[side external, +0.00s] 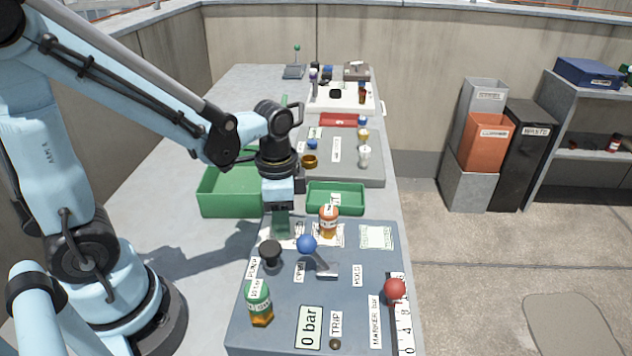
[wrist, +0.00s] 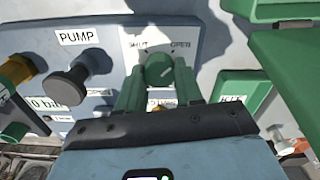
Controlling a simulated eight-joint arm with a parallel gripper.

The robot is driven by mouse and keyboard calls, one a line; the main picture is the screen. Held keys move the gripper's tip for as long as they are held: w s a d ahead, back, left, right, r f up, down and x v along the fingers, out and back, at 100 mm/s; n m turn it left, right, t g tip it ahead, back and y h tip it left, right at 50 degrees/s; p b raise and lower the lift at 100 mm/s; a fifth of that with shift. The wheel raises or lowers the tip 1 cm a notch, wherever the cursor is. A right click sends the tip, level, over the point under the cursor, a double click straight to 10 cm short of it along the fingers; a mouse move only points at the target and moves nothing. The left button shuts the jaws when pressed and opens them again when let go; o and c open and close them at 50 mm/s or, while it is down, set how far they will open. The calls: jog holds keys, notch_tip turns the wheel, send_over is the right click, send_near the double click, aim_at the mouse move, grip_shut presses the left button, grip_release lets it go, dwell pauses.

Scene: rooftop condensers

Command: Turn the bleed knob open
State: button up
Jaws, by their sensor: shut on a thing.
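In the wrist view, the green bleed knob (wrist: 159,70) sits between the green fingers of my gripper (wrist: 160,88), which is shut on it. The white plate behind the knob (wrist: 160,34) reads SHUT on the left and OPEN on the right. A pale mark shows on the knob, but I cannot tell its exact direction. In the side view, my gripper (side external: 282,228) points down at the far left part of the blue-grey panel (side external: 285,290); the fingers hide the knob there.
Near my gripper stand an orange bottle (side external: 328,222), a black pump knob (side external: 270,252) and a blue-ball lever (side external: 307,244). A gauge (side external: 310,327) reads 0 bar. A green-capped bottle (side external: 260,303) and red ball (side external: 395,289) are nearer. Green trays (side external: 225,200) lie behind.

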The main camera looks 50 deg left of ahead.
jog(key=o, duration=1)
jog(key=shift+o, duration=0.2)
jog(key=shift+r, duration=0.15)
notch_tip(320, 180, up, 12)
dwell(0.4)
notch_tip(320, 180, down, 3)
jog(key=n+t, duration=0.7)
